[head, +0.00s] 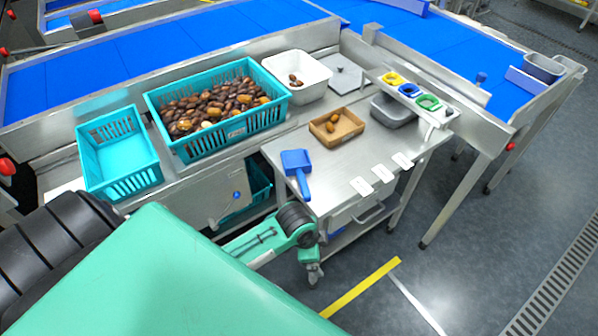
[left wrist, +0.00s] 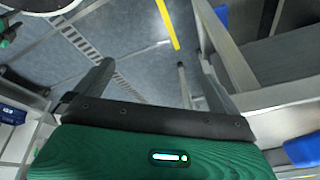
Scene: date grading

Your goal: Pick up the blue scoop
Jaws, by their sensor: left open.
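The blue scoop (head: 295,165) lies on the steel table (head: 322,181) near its left front edge, its handle pointing toward the front edge. My left gripper (head: 315,276) is beyond the table's front edge, in front of the scoop and apart from it. In the left wrist view the jaws (left wrist: 157,65) are apart with nothing between them, and the floor shows beyond. A blue patch (left wrist: 303,150) shows at the right edge of that view; I cannot tell whether it is the scoop. My right gripper is not in view.
A teal crate of dates (head: 236,128), an empty teal crate (head: 117,160) and a white tub (head: 303,88) stand behind and left. A small wooden tray (head: 347,138) holds dates. White cards (head: 361,186) lie along the table's front. Bare steel surrounds the scoop's right side.

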